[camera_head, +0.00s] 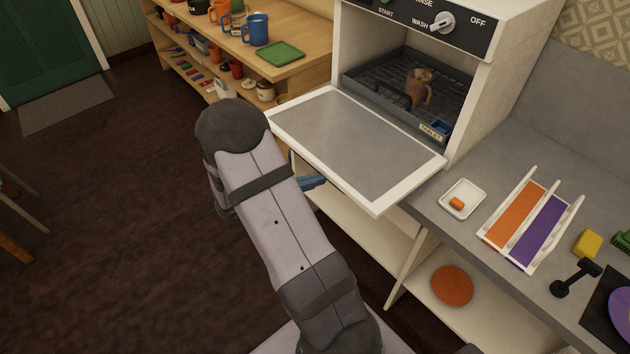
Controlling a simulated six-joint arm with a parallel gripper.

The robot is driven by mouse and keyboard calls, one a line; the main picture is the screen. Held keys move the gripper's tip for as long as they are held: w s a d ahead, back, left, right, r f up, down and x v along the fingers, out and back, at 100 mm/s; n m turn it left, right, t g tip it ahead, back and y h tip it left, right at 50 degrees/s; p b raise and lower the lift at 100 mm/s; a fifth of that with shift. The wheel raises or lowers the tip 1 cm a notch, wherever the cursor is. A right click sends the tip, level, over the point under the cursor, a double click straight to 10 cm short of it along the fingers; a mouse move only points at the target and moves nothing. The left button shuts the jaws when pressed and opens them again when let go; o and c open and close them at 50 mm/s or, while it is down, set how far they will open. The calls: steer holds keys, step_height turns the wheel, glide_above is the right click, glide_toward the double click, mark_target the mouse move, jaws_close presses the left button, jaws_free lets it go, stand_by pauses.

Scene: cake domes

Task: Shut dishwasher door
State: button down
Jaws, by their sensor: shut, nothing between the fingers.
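The dishwasher door (357,145) is open, folded down and lying roughly level in front of the dishwasher (500,75). It is a grey panel with a white frame. My arm crosses the middle of the view and hides most of my gripper. A blue tip, which looks like the end of my gripper (313,182), shows beside the arm, by the door's left front edge and seemingly lower than the door. It is shut and empty. I cannot tell whether it touches the door. Inside the dishwasher, a brownish mug (419,88) stands on the dark rack (377,82).
A grey counter (440,209) at right holds a white dish (463,199) with an orange tablet and a divided rack (530,218). A wooden shelf (312,67) with mugs stands behind. An orange disc (452,286) lies below the counter.

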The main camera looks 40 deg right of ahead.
steer(key=d+r+p, duration=0.4)
steer(key=r+p, duration=0.2)
steer(key=r, duration=0.5)
steer(key=d+r+p, duration=0.5)
steer(key=r+p, duration=0.1)
steer(key=r, duration=0.5)
steer(key=d+r+p, duration=0.1)
steer(key=d+r, duration=0.2)
steer(key=d, duration=0.3)
steer(key=d+r+y+p, duration=0.1)
steer(key=d+r+p, duration=0.1)
steer(key=d+r, duration=0.2)
steer(key=d+r+y+p, duration=0.1)
steer(key=d+r+p, duration=0.1)
steer(key=d, duration=0.7)
steer(key=shift+d+r, duration=0.25)
steer(key=shift+r, duration=0.5)
steer(key=shift+a+f, duration=0.1)
steer(key=shift+a, duration=0.05)
